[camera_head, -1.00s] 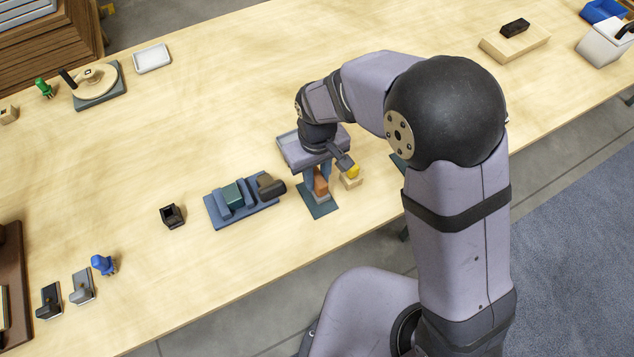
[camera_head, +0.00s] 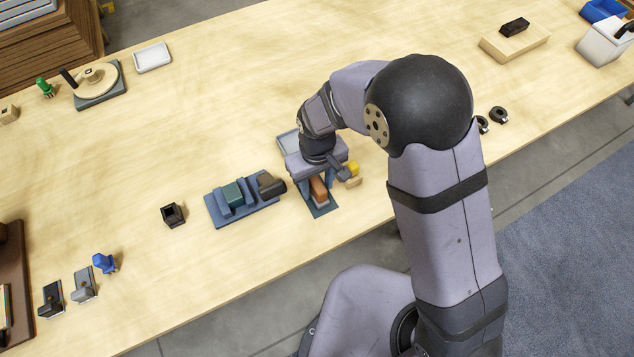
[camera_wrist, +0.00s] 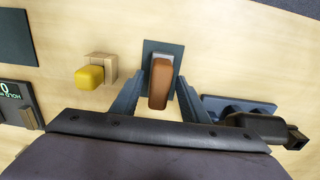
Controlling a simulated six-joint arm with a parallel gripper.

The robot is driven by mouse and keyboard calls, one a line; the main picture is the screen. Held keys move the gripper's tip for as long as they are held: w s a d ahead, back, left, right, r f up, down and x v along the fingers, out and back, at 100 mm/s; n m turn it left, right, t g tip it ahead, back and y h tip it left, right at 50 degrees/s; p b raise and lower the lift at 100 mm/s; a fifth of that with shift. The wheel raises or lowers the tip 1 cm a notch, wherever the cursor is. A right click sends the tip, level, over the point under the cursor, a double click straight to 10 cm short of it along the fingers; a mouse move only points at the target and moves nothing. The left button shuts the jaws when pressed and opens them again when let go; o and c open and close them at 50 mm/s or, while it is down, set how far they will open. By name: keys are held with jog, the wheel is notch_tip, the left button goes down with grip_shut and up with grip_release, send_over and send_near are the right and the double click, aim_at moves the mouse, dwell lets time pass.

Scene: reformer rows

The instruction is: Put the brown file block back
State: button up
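The brown file block (camera_head: 319,189) is a rounded brown piece that appears to rest on a grey base on a small dark mat (camera_head: 324,209). It also shows in the wrist view (camera_wrist: 160,86), lying lengthwise over the dark mat (camera_wrist: 163,50). My gripper (camera_head: 317,183) is low over the mat, with one finger on each side of the block. In the wrist view my gripper (camera_wrist: 162,92) has its fingers spread wider than the block, and they look clear of it. The contact under the block is partly hidden.
A yellow-topped wooden block (camera_head: 352,170) stands close to the right of my gripper. A blue fixture with dark parts (camera_head: 244,200) is close on the left. A grey tray (camera_head: 288,143) lies behind. A black holder (camera_head: 172,214) stands farther left. Much of the table behind is clear.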

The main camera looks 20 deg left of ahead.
aim_at(317, 183)
notch_tip(317, 183, up, 12)
jog(key=b, duration=0.2)
jog(key=shift+r, duration=0.2)
dwell(0.5)
jog(key=d+f+m, duration=0.1)
jog(key=d+m, duration=0.4)
jog(key=d, duration=1.2)
jog(key=s+d+f+m, duration=0.2)
jog(key=s+d+m, duration=0.2)
jog(key=d, duration=0.6)
jog(key=s, duration=0.2)
jog(key=shift+s+d+f, duration=0.3)
jog(key=shift+f, duration=0.1)
